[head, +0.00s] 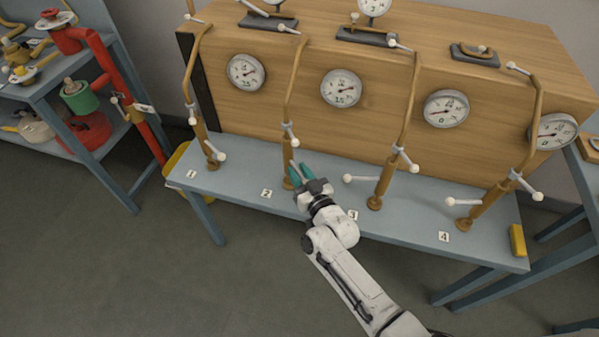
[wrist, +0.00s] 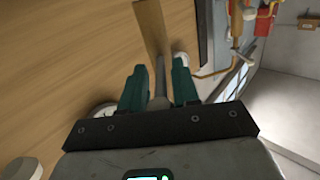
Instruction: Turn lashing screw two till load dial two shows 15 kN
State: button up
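Lashing screw two (head: 287,165) is the brown rod behind label 2 (head: 266,193), with a grey bar ending in white knobs across its lower part. My gripper (head: 302,172) is beside its lower part, with teal fingers pointing at it. In the wrist view my gripper (wrist: 160,88) is open. A grey bar (wrist: 160,78) lies between the fingers, with narrow gaps on both sides; a brown rod (wrist: 150,28) rises beyond it. Load dial two (head: 341,89) is on the wooden face, up and right of the screw. Its figures are too small to read.
Similar screws stand at left (head: 199,125) and right, the nearer right one (head: 381,180) with a handle reaching towards my arm. The blue-grey bench (head: 320,205) runs beneath them. A shelf with red pipes (head: 118,70) is at far left. The floor in front is clear.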

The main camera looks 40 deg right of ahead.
jog(key=o, duration=0.4)
jog(key=shift+c, duration=0.2)
jog(key=p+v, duration=0.1)
jog(key=v, duration=0.9)
jog(key=shift+s, duration=0.4)
jog(key=shift+a, duration=0.2)
